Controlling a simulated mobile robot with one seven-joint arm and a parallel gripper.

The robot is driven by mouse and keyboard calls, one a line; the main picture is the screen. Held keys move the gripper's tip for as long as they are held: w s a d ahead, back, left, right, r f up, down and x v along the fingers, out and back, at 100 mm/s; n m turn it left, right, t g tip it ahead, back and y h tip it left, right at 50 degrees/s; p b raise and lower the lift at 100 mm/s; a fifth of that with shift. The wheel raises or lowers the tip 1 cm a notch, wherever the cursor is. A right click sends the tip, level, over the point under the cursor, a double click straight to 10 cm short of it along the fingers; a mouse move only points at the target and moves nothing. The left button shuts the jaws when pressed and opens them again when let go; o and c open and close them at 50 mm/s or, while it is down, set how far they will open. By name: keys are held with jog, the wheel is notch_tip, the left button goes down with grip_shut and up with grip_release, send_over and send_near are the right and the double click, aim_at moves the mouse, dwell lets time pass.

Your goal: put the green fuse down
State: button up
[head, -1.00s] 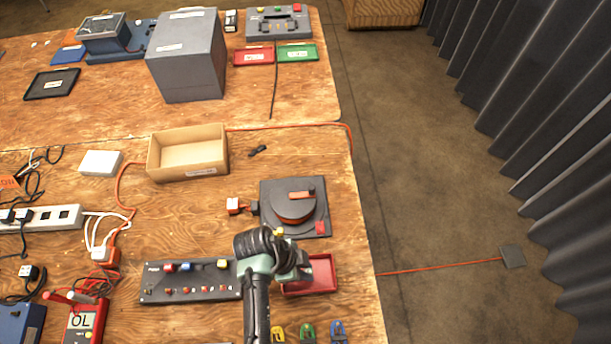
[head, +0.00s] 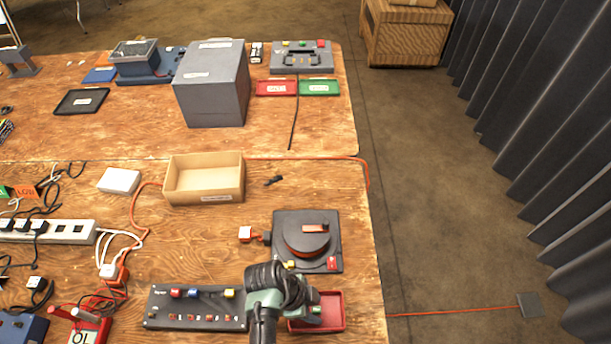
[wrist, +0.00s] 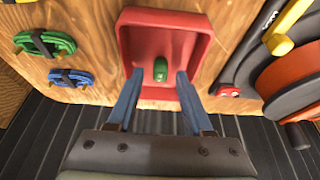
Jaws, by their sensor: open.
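The green fuse (wrist: 160,70) lies in the red tray (wrist: 165,21), on its floor, in the wrist view. My gripper (wrist: 160,75) is open, with one blue-grey finger on each side of the fuse and a visible gap on both sides. The fuse is not held. In the head view the red tray (head: 336,324) is at the front right of the near table, partly hidden behind my arm. A small green patch shows there beside my wrist, too small to identify surely.
A panel with coloured fuses (head: 197,306) lies left of the tray. A dark round-topped device (head: 307,240) is just behind it. Green (wrist: 45,43) and blue (wrist: 69,79) clips lie near the tray in the wrist view. The table's right edge is close.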

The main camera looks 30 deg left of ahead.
jog(key=v, duration=1.2)
jog(key=shift+r, duration=0.35)
jog(key=w+r+n+t+y, duration=0.4)
jog(key=w+r+t, duration=0.3)
jog(key=w+r, duration=1.2)
jog(key=w+d+r+n+t+y, duration=0.25)
jog(key=r+t, duration=0.35)
jog(key=r, duration=1.1)
jog(key=s+d+r+n+t, duration=0.1)
jog(key=d+r+t, duration=0.2)
jog(key=r, duration=0.5)
jog(key=s+d+r+n+t, duration=0.1)
jog(key=d+r+t, duration=0.15)
jog(key=r, duration=0.55)
jog(key=s+d+r+n+t+h, duration=0.1)
jog(key=s+d+r+t, duration=0.2)
jog(key=s+r, duration=0.2)
jog(key=s+d+r+n+t+h, duration=0.1)
jog(key=s+d+r+t+h, duration=0.1)
jog(key=s+r, duration=0.4)
notch_tip(320, 180, up, 5)
jog(key=shift+s+d+r+n+t, duration=0.1)
jog(key=shift+s+d+n+t, duration=0.2)
jog(key=shift+d+t, duration=0.65)
jog(key=shift+d, duration=0.1)
